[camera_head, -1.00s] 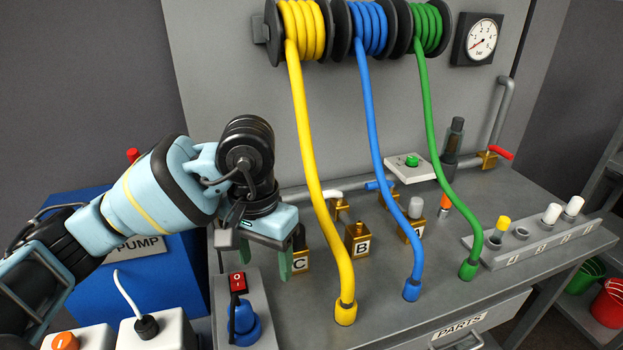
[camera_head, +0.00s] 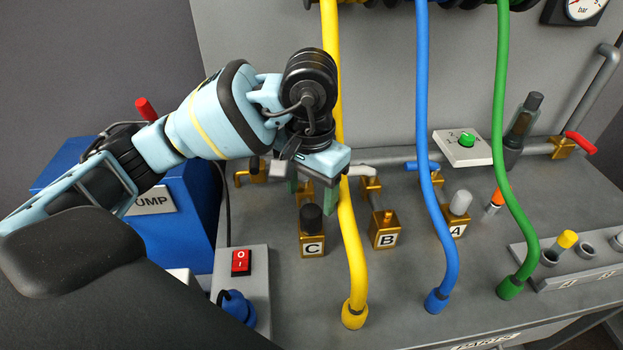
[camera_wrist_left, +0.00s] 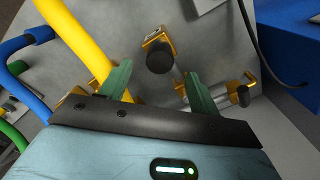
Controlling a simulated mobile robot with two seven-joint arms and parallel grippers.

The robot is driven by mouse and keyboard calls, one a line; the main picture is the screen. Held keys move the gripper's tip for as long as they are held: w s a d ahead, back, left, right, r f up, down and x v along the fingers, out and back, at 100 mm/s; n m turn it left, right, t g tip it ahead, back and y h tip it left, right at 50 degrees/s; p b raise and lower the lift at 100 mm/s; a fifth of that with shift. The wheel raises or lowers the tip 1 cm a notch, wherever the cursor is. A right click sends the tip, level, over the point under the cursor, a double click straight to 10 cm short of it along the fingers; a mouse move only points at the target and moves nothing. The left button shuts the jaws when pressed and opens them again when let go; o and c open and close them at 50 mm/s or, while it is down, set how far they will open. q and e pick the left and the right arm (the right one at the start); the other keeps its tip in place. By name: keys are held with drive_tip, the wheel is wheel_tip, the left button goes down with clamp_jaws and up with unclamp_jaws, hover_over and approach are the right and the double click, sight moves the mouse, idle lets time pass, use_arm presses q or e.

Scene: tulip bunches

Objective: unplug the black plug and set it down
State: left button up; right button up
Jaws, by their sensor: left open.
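The black plug (camera_head: 312,218) stands upright in the brass block marked C (camera_head: 313,246) on the grey bench. My left gripper (camera_head: 312,193) is open and empty, its green fingers just above and behind the plug in the head view. In the left wrist view the round end of the black plug (camera_wrist_left: 160,58) shows between the fingers (camera_wrist_left: 158,72), apart from both, a little beyond the tips. The yellow hose (camera_head: 350,240) hangs close beside the right-hand finger; I cannot tell whether they touch. My right gripper is not in view.
Brass blocks B (camera_head: 385,230) and A (camera_head: 457,220), with a white plug, stand to the right. Blue (camera_head: 436,220) and green (camera_head: 500,180) hoses hang there. A switch box (camera_head: 257,280) is in front left. A holder (camera_head: 570,265) with a yellow plug is at right.

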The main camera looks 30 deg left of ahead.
sight(311, 211)
use_arm(q)
wheel_tip(311, 211, down, 6)
drive_tip(key=shift+w+r, duration=0.1)
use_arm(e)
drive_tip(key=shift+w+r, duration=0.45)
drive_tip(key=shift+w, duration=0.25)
use_arm(q)
drive_tip(key=shift+c, duration=0.4)
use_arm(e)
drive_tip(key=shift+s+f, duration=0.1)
use_arm(q)
drive_tip(key=shift+c, duration=1.1)
drive_tip(key=c, duration=0.9)
drive_tip(key=shift+o, duration=0.2)
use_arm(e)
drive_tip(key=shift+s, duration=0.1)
use_arm(q)
drive_tip(key=shift+r, duration=0.2)
drive_tip(key=shift+r+p, duration=0.55)
drive_tip(key=shift+r, duration=0.95)
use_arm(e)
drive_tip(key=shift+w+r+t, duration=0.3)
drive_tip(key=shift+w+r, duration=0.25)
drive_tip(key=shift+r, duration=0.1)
use_arm(q)
drive_tip(key=shift+r, duration=0.15)
